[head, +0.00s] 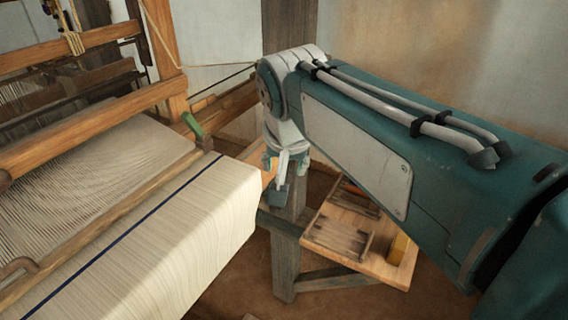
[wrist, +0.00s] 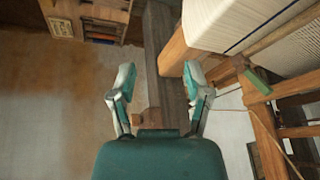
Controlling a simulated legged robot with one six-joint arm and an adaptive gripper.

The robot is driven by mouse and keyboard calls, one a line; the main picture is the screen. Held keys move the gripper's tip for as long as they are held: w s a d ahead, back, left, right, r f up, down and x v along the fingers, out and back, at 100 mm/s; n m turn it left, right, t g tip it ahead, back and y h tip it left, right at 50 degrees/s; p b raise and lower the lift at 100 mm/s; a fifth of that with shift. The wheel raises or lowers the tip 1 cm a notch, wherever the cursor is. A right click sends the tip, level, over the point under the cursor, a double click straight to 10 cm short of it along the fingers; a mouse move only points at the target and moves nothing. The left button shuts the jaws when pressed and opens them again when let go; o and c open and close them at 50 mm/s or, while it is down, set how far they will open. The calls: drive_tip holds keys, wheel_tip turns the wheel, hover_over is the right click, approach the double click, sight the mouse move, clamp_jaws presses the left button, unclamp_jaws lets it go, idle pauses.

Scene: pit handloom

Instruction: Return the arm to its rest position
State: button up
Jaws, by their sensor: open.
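My gripper (head: 283,178) hangs pointing down at the end of my teal arm, in the middle of the head view, just right of the loom. In the wrist view my gripper (wrist: 158,90) shows its two fingers spread wide, with nothing between them. Beyond the fingers is a grey wooden post (wrist: 163,60). My arm stretches from the right edge of the head view to the loom's side, and it hides part of the wall and floor behind it.
The loom with cream cloth (head: 165,245) and a dark blue stripe fills the left. A green-ended handle (head: 192,125) juts from its frame near my gripper. The brown floor (head: 262,285) shows bare.

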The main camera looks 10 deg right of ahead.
drive_tip(key=s+d+f+n, duration=0.1)
drive_tip(key=s+d+f, duration=0.2)
drive_tip(key=s+f, duration=0.2)
drive_tip(key=s+d+f+n, duration=0.2)
drive_tip(key=s+d+f, duration=0.2)
drive_tip(key=s, duration=0.4)
drive_tip(key=shift+s+f+t, duration=0.35)
drive_tip(key=shift+f+t, duration=0.05)
drive_tip(key=shift+f, duration=0.2)
drive_tip(key=shift+d, duration=0.1)
